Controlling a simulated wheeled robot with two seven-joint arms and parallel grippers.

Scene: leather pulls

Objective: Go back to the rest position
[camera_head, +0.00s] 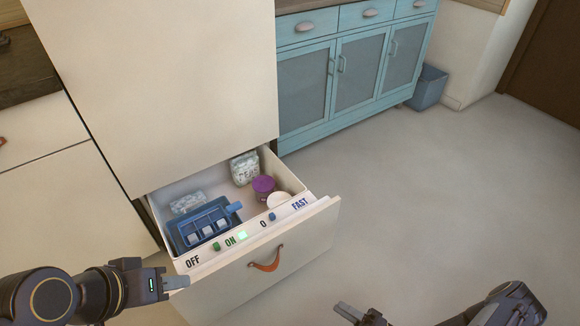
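A white drawer (228,275) stands pulled out from the tall cabinet, with a brown leather pull (266,262) on its front. My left gripper (176,283) is at the lower left, by the left end of the drawer front and apart from the leather pull. I cannot tell whether its fingers are open. My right gripper (350,312) is low at the bottom edge, right of the drawer and over the floor. No object shows in either gripper.
The drawer holds a blue tray (207,222), a purple-lidded tub (263,186), a white round item (279,200) and a bag (244,167). A tall cream cabinet (160,80) rises behind. A blue cabinet (350,80) and bin (428,88) stand farther back. The right floor is clear.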

